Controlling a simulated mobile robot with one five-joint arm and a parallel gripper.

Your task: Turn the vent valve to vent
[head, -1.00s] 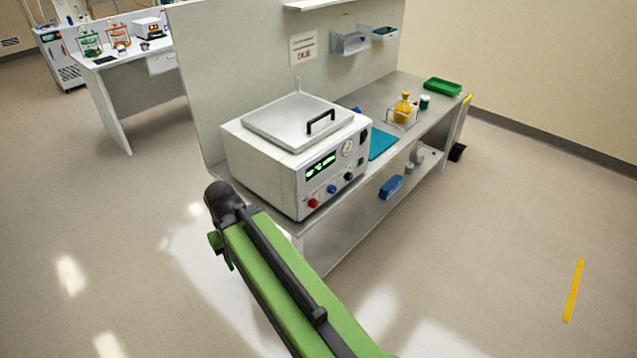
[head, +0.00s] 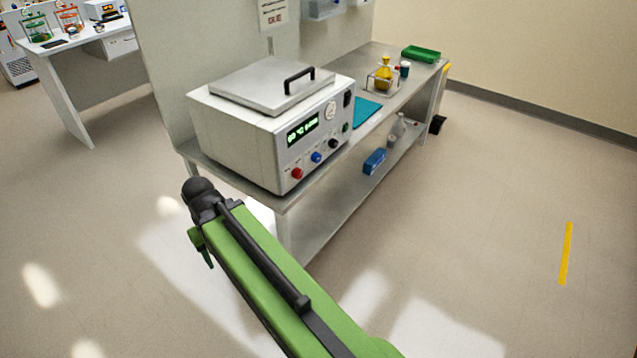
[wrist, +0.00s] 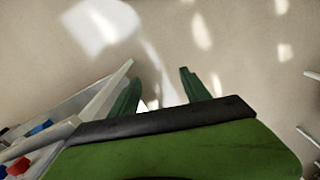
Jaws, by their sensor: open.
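A white box-shaped instrument (head: 235,128) with a black-handled lid stands on the near end of a metal bench. Its front panel carries a lit green display (head: 303,130), a round gauge (head: 331,110), a red knob (head: 297,173), a blue knob (head: 316,157) and a black knob (head: 333,144). I cannot read which one is the vent valve. My gripper shows in the wrist view (wrist: 159,76) with two green fingers apart, empty, over bare floor. Red (wrist: 18,167) and blue (wrist: 41,127) parts show at that view's left edge. In the head view my arm's end is left of and in front of the bench, apart from the knobs.
The bench (head: 405,85) holds a teal mat (head: 366,112), a yellow flask (head: 384,74) and a green tray (head: 421,53). A blue box (head: 375,161) sits on its lower shelf. Another bench (head: 75,60) stands at the far left. The floor (head: 480,200) to the right is open.

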